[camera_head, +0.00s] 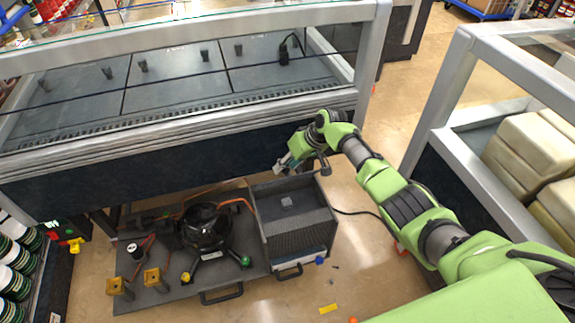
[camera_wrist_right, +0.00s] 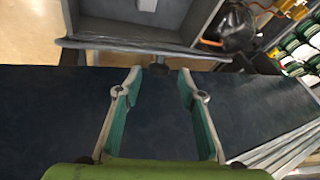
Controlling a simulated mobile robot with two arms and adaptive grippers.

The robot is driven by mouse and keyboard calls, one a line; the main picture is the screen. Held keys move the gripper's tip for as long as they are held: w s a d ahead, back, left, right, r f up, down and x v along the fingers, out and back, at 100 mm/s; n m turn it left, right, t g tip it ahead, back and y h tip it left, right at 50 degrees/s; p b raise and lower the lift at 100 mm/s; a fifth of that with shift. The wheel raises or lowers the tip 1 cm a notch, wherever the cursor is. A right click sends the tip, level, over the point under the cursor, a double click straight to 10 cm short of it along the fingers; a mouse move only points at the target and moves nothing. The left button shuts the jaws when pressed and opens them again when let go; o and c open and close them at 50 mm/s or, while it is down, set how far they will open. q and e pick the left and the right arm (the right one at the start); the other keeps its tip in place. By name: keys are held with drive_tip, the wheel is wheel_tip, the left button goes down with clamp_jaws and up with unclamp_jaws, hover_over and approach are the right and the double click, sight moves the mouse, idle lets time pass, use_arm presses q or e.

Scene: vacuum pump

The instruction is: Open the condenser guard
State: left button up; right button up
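The condenser guard appears to be the grey box-like cover (camera_head: 290,199) with a mesh front, on the right part of a dark tray below the freezer case. My right gripper (camera_head: 285,165) is just behind the far edge of this box. In the right wrist view its two green-padded fingers (camera_wrist_right: 158,82) are spread, with nothing clearly held. A small dark knob (camera_wrist_right: 158,70) shows between and just beyond the fingertips, by the box's grey edge (camera_wrist_right: 110,45). I cannot tell whether the fingers touch it. My left gripper is in neither view.
The pump (camera_head: 205,228) stands left of the box on the tray (camera_head: 165,297), with brass fittings (camera_head: 153,279) nearby. The freezer case (camera_head: 180,120) overhangs the back. Another case (camera_head: 450,110) stands right. A yellow strip (camera_head: 328,308) lies on the floor.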

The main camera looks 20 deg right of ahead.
drive_tip(key=shift+f, duration=0.15)
drive_tip(key=v, duration=1.2)
